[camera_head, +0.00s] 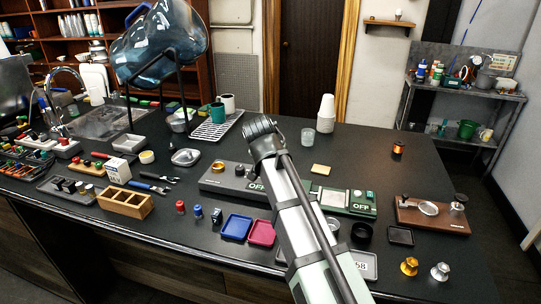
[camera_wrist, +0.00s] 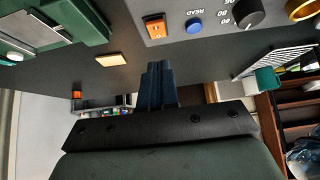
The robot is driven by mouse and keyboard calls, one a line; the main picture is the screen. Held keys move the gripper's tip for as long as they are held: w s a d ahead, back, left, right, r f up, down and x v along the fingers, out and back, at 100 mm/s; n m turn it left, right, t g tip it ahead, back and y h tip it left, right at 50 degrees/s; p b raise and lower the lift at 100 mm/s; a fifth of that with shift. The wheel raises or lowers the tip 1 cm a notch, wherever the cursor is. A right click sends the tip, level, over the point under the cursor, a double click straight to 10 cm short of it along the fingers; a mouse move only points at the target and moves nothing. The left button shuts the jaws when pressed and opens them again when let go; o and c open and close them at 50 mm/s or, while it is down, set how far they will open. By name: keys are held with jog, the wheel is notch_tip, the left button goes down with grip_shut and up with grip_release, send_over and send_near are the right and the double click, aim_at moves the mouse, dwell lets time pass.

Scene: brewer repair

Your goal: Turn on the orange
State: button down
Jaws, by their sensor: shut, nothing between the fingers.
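An orange rocker switch (camera_wrist: 154,27) sits on a grey device in the wrist view, beside a blue READ button (camera_wrist: 194,26) and a black dial (camera_wrist: 248,12). The grey device (camera_head: 213,182) stands left of my arm in the head view, its display reading OFF; my arm covers its right end and I cannot make out the switch there. My gripper (camera_wrist: 157,68) is shut and empty, its fingertips apart from the switch in the wrist picture. In the head view my gripper (camera_head: 262,128) is above the table, behind the device; its fingertips are not clear.
A green device (camera_head: 360,202), also reading OFF, stands right of my arm. A tan pad (camera_head: 321,169) lies behind it. A drying rack (camera_head: 213,131) with cups is behind left. Blue and red trays lie in front. The table's back right is mostly clear.

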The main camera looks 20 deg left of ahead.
jog(key=f, duration=0.4)
jog(key=shift+w, duration=0.2)
jog(key=shift+f, duration=0.55)
jog(key=shift+s+f, duration=0.2)
jog(key=shift+f, duration=0.15)
jog(key=shift+r, duration=0.15)
jog(key=shift+r, duration=0.7)
